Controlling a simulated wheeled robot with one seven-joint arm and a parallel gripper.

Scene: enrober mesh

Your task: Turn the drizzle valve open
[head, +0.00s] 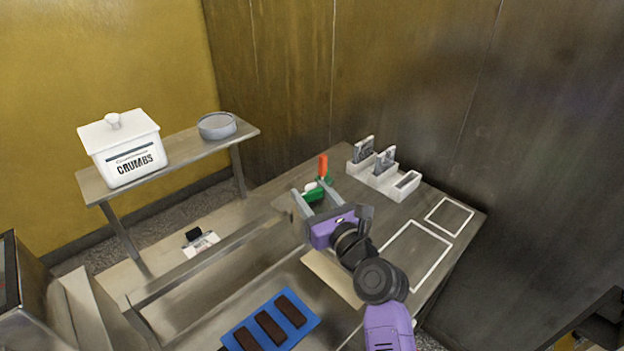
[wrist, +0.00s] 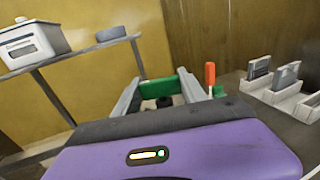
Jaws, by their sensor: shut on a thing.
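The drizzle valve appears to be the green fitting (head: 314,196) on the bench, with a green bar (wrist: 158,88) showing between my fingers in the wrist view. My gripper (head: 309,188) has one grey finger on each side of this green part and is shut on it. The fingers hide its ends. A dark round piece (wrist: 164,101) shows below the bar. An upright orange handle (head: 323,165) stands just beyond the right finger, with green at its base; it also shows in the wrist view (wrist: 210,74). I cannot tell whether it joins the valve.
A white slotted rack (head: 402,189) with grey plates stands to the right. A blue mat (head: 308,318) with dark bars lies in front. A shelf (head: 190,146) at left holds a white CRUMBS jar (head: 120,146) and a round grey tin (head: 216,126). The white-outlined areas (head: 413,258) at right look empty.

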